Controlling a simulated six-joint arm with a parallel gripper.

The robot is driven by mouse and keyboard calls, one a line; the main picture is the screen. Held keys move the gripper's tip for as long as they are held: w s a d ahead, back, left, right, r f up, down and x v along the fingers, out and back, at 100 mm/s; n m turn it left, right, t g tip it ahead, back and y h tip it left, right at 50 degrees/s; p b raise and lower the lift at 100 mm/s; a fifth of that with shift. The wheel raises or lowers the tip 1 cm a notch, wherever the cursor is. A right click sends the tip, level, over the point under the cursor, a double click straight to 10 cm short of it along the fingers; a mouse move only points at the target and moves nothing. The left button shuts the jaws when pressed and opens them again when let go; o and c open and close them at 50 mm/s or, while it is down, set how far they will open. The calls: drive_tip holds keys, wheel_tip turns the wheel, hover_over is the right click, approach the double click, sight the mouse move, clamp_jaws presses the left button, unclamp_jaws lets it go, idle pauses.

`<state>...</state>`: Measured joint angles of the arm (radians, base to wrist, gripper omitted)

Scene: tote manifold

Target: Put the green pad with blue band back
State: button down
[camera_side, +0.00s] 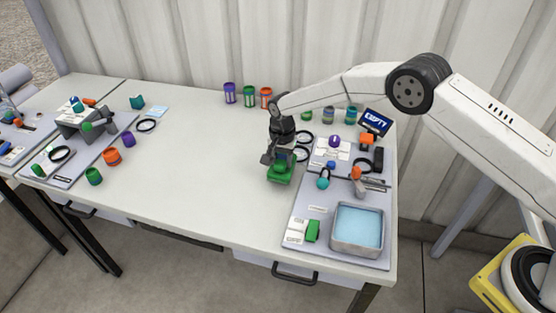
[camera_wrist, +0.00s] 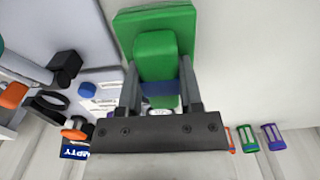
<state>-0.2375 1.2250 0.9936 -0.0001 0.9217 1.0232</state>
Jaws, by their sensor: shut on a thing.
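The green pad with blue band (camera_side: 280,174) is at my gripper (camera_side: 278,158), left of the grey board on the table. In the wrist view the pad (camera_wrist: 155,22) has a wide green base and a raised green block, with the blue band (camera_wrist: 160,88) across it. My gripper's two fingers (camera_wrist: 159,80) are shut on the block from both sides. In the side view the gripper points down. I cannot tell whether the pad touches the table or hangs just above it.
The grey board (camera_side: 300,212) holds a metal tray (camera_side: 357,246) with a light blue inside, a green block (camera_side: 313,231) and small fittings. Purple, green and orange holders (camera_side: 249,97) stand behind. The table's middle left is clear.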

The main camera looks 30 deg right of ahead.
sight(283, 158)
drive_tip(key=shift+f, duration=1.2)
drive_tip(key=shift+f, duration=0.15)
drive_tip(key=shift+c, duration=1.3)
unclamp_jaws()
wheel_tip(283, 158, up, 12)
drive_tip(key=shift+r, duration=0.2)
drive_tip(key=shift+s+d, duration=0.1)
